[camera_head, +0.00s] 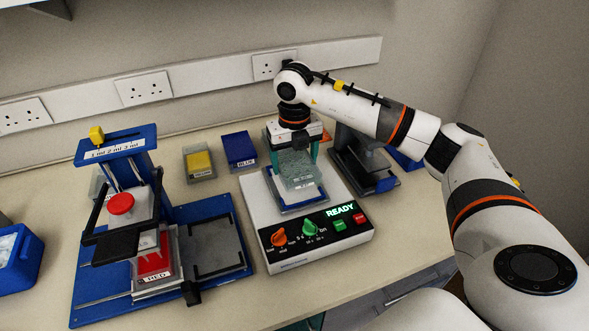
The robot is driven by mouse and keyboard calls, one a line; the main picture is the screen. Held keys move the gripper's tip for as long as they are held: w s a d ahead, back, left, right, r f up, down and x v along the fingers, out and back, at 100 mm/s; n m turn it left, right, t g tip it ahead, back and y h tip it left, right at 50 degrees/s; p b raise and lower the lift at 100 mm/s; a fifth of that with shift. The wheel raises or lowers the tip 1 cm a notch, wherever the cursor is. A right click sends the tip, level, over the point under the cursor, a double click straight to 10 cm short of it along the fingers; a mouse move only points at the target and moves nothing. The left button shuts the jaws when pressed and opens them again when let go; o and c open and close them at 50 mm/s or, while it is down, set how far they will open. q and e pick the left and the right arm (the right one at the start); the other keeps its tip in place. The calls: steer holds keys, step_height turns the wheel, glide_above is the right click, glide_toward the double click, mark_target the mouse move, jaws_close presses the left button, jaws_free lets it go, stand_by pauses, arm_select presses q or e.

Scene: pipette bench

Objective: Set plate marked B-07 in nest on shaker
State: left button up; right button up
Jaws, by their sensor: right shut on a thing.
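The shaker (258,222) is a white box with a black front panel, orange and green knobs and a lit READY sign. Its blue-edged nest (318,201) is on top. My right gripper (295,155) points down over the nest, its teal fingers shut on a clear, greenish plate (298,173). The plate is over the nest and hides its back part; I cannot tell whether it touches. No B-07 mark is readable on it at this size. My left gripper is not in view.
A blue pipetting stand (225,205) with a red-capped head and a red tray (153,262) stands at left. Behind are a yellow box (198,162) and a blue box (239,150). A dark device (365,168) stands right of the shaker. A blue bin (18,260) is at far left.

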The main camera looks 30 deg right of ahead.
step_height(320, 180, down, 4)
steer(key=shift+r+p, duration=0.15)
steer(key=shift+p, duration=0.35)
steer(key=shift+f, duration=0.2)
steer(key=shift+f, duration=0.1)
steer(key=shift+f+b, duration=0.15)
steer(key=shift+b, duration=0.15)
steer(key=o, duration=1)
